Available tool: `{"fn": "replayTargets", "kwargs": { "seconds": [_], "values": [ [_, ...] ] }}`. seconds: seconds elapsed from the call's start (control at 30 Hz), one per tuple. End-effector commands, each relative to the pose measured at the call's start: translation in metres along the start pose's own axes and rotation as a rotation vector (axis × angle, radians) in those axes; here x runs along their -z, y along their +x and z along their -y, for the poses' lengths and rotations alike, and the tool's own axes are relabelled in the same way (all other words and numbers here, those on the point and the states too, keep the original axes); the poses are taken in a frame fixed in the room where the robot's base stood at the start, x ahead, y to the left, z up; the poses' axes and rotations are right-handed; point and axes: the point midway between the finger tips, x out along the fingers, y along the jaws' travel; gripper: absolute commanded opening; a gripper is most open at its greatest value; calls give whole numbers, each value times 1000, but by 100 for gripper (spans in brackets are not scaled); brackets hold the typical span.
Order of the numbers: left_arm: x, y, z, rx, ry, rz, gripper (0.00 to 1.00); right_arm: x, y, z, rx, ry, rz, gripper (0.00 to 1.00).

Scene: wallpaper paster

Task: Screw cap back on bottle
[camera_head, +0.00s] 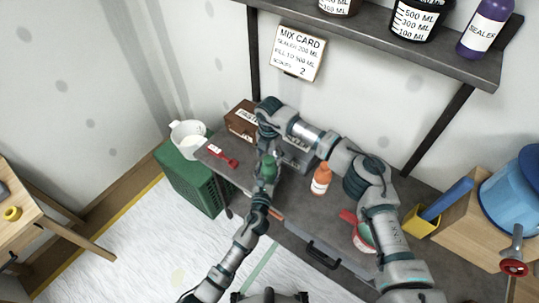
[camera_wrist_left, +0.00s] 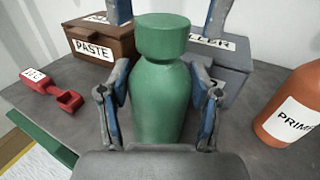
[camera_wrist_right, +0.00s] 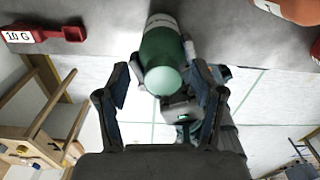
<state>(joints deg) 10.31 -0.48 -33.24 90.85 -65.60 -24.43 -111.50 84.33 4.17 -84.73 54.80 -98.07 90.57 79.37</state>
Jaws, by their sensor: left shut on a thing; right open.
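A green bottle (camera_head: 268,168) stands upright near the table's front edge, with a green cap (camera_wrist_left: 162,36) seated on its top. Whether the cap is screwed tight cannot be told. My left gripper (camera_wrist_left: 160,95) is shut on the bottle's body, one finger on each side. My right gripper (camera_wrist_right: 160,85) is open above the bottle, pointing down. Its blue-padded fingertips show on either side of the cap in the left wrist view, apart from it. In the right wrist view the round cap top (camera_wrist_right: 163,80) lies between the open fingers.
An orange primer bottle (camera_head: 321,179) stands to the right. A red scoop (camera_head: 222,155) lies left. Brown paste box (camera_wrist_left: 98,40) and grey filler box (camera_wrist_left: 228,68) stand behind. A red-handled tool (camera_head: 357,230) lies at right. A shelf (camera_head: 440,62) overhangs the back.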

Motion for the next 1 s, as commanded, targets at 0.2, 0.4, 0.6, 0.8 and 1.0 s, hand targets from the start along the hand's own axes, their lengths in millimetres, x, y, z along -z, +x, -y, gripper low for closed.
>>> {"fn": "replayTargets", "kwargs": {
  "seconds": [0.2, 0.4, 0.6, 0.8, 1.0],
  "values": [
    [0, 0, -1, -2, 1, 0, 0, 0, -30, 0, -1, 0, 3, 67],
    [0, 0, -1, -2, 1, 0, 0, 0, -39, 0, 0, 0, 0, 67],
    [0, 0, -1, -2, 0, 0, 0, 0, -39, 0, 0, -5, 0, 63],
    [0, 0, -1, -2, 0, 0, 0, 1, -43, 0, -1, -189, 0, 63],
    [0, 0, -1, -2, 0, 0, 0, 4, -52, 0, -1, -687, 3, 63]
  ]
}}
